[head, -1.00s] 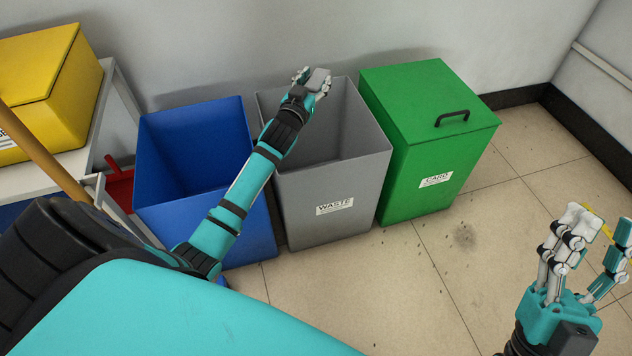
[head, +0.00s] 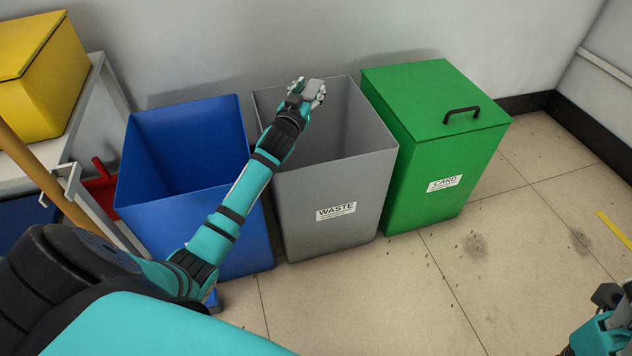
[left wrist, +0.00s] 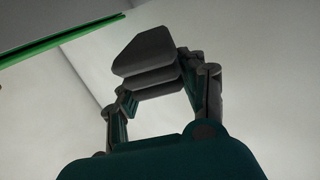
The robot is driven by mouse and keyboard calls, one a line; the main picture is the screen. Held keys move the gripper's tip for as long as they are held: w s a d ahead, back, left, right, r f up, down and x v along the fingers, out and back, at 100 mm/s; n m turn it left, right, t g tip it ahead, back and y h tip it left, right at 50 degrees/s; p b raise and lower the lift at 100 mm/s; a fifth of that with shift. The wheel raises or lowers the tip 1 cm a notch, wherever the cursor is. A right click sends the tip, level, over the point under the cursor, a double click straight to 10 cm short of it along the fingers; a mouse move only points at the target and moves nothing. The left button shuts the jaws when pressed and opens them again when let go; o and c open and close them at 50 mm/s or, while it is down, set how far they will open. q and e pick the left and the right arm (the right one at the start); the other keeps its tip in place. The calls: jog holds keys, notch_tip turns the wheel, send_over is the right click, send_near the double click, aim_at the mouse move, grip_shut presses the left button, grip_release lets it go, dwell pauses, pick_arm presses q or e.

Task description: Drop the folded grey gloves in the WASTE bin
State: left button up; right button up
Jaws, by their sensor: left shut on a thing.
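The folded grey gloves (left wrist: 148,58) show in the left wrist view as a grey layered bundle between the fingers of my left gripper (left wrist: 160,88). In the head view my left gripper (head: 308,92) is shut on them, above the open top of the grey WASTE bin (head: 325,236), towards its back left side. The fingers mostly hide the gloves there. The bin has a white WASTE label on its front, and its floor is hidden. My right gripper (head: 618,302) is cut off at the lower right corner, its fingers mostly out of frame.
An open blue bin (head: 190,225) stands left of the WASTE bin. A green CARD bin (head: 430,195) with a closed lid and black handle stands close on the right. A yellow box (head: 45,85) sits on a shelf at the far left. The wall is close behind; floor is clear in front.

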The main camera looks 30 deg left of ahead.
pick_arm(q)
jog(key=shift+f, duration=0.1)
jog(key=o, duration=1.2)
jog(key=shift+o, duration=0.2)
notch_tip(320, 180, up, 10)
